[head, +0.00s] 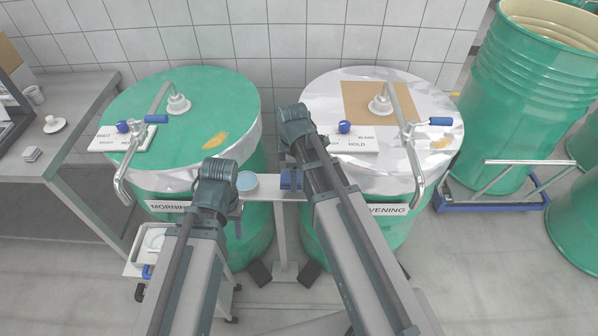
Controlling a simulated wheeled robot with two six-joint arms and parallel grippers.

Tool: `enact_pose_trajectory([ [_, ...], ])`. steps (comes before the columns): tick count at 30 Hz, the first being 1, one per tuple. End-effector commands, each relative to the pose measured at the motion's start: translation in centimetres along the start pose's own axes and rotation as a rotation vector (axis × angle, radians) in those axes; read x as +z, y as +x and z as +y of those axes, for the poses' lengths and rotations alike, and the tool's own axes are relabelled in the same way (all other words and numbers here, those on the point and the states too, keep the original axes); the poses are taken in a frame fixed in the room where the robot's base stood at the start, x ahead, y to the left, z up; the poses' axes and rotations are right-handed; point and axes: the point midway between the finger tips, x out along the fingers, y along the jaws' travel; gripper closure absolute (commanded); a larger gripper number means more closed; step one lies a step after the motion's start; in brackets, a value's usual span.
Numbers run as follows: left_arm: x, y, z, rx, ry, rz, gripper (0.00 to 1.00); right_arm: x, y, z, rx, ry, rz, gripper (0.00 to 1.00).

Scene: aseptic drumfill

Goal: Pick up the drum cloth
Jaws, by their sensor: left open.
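No item is plainly recognizable as the drum cloth. A round dish with a pale blue top (247,182) is on the same shelf, further left. My left gripper (238,214) is open, low in front of the shelf beside the left drum, mostly hidden by its wrist. My right wrist is at the front left edge of the right drum, and its jaws are too hidden to read.
The green-topped left drum (222,96) is labelled MORNING; the right drum (322,84) has a shiny pale cover. Both carry bent metal pipes and white sign plates. A grey bench (70,100) stands left, a small trolley front left, and an open green drum (530,90) right.

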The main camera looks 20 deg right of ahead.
Motion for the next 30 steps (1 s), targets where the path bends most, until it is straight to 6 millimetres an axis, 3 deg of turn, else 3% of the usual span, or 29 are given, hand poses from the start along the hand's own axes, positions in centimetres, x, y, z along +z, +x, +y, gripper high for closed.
enact_pose_trajectory([
  [9,0.0,-0.7,-0.1,0.0,0.0,0.0,0.5,-5.8,-0.7,-5.8,0.0,-0.006,0.0,0.78],
  [15,0.1,-1.0,-0.1,0.0,0.0,0.0,0.5,-8.5,-1.0,-8.3,0.0,-0.003,0.0,0.78],
  [21,0.1,-1.1,-0.1,0.0,0.0,0.0,0.5,-9.9,-1.1,-9.4,0.0,-0.001,0.0,0.78],
  [30,0.1,-1.1,-0.1,0.0,0.0,0.0,0.5,-10.2,-1.1,-9.7,0.0,0.001,0.0,0.78],
])
